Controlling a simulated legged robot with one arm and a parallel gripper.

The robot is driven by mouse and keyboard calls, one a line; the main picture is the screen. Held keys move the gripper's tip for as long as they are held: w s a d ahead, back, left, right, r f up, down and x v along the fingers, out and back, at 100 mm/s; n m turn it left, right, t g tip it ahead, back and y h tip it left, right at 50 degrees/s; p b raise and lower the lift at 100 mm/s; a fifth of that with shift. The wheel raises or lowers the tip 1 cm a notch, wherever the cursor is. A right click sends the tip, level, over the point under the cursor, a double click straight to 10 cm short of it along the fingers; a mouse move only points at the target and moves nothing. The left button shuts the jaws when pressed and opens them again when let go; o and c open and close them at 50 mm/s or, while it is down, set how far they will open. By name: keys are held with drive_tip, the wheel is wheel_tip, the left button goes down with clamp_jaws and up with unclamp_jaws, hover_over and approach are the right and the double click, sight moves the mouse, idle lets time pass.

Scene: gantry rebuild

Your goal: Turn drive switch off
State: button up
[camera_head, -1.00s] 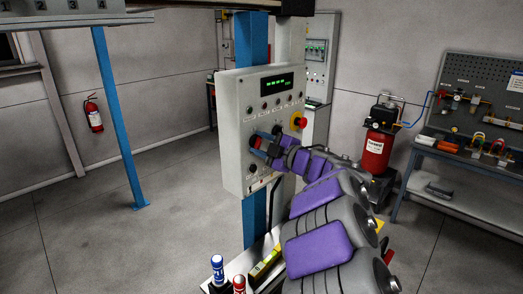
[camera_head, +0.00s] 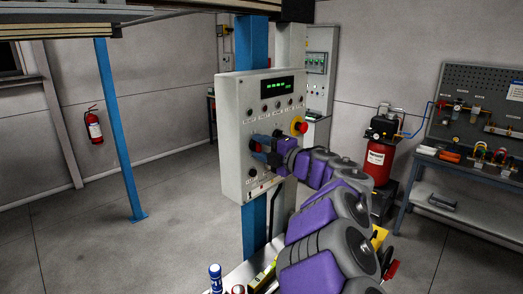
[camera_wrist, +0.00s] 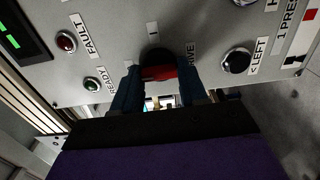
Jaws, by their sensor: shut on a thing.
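The grey control panel (camera_head: 232,115) is mounted on a blue post. Its drive switch, a red handle on a round black base, shows in the wrist view (camera_wrist: 159,73) beside the DRIVE label (camera_wrist: 191,58). My gripper (camera_head: 258,144) reaches the front of the panel from the right. In the wrist view my gripper's (camera_wrist: 158,86) two dark blue fingers stand on either side of the red handle, shut on it. The handle lies across the gap between the fingers. The fingers hide its ends, so I cannot tell which mark it points to.
A red emergency button (camera_head: 299,126) sits on the panel close above my wrist. A black LEFT button (camera_wrist: 236,61) and the READY lamp (camera_wrist: 92,84) flank the switch. A blue post (camera_head: 120,130) stands at left, with open floor around it.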

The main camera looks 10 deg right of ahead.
drive_tip(key=shift+f, duration=0.35)
drive_tip(key=o, duration=1.1)
drive_tip(key=shift+r, duration=0.2)
drive_tip(key=shift+c, duration=0.2)
drive_tip(key=shift+s, duration=0.1)
drive_tip(key=p+v, duration=0.1)
drive_tip(key=v, duration=1.6)
drive_tip(key=shift+d, duration=0.1)
